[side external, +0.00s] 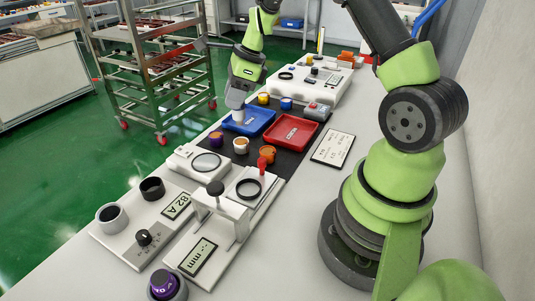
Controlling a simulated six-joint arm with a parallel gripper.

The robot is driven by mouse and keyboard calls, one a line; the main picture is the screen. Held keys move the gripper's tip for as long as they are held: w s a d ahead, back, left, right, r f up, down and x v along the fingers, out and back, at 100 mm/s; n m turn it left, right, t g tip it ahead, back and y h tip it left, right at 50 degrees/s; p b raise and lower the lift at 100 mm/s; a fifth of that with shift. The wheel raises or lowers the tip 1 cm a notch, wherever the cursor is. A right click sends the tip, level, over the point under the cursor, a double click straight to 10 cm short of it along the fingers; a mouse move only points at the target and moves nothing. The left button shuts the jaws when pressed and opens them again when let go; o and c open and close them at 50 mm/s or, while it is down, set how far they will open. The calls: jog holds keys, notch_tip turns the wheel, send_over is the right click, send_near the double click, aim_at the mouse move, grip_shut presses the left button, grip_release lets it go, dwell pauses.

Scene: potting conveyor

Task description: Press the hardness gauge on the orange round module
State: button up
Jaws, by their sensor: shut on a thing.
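My gripper (237,100) points down over the blue tray (262,115) and is shut on a small pale thing that it mostly hides. An orange round module (267,154) stands on the dark mat below the red tray, apart from my gripper. A purple module with an orange top (216,139) and a white one with an orange-brown top (240,145) stand to its left. A purple round device with a marked face (164,283) sits in a grey holder at the bottom edge; it may be the hardness gauge. A display (177,206) reading "82 A" lies on the white panel.
A red tray (291,131) lies right of the blue one. A white press stand (241,207) with a black knob, a ring fixture with a red clamp (263,165) and a label card (333,148) are nearer. Yellow and blue pieces (286,103) stand behind the trays.

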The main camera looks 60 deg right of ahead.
jog(key=shift+s, duration=0.1)
jog(key=s+n+g+y, duration=0.1)
jog(key=s+n+g, duration=0.1)
jog(key=s+n, duration=0.4)
jog(key=shift+s+a+f, duration=0.15)
jog(key=shift+s, duration=0.85)
send_over(265, 154)
jog(key=shift+f, duration=2.2)
jog(key=shift+f, duration=0.7)
jog(key=shift+r, duration=0.15)
jog(key=shift+r, duration=2.9)
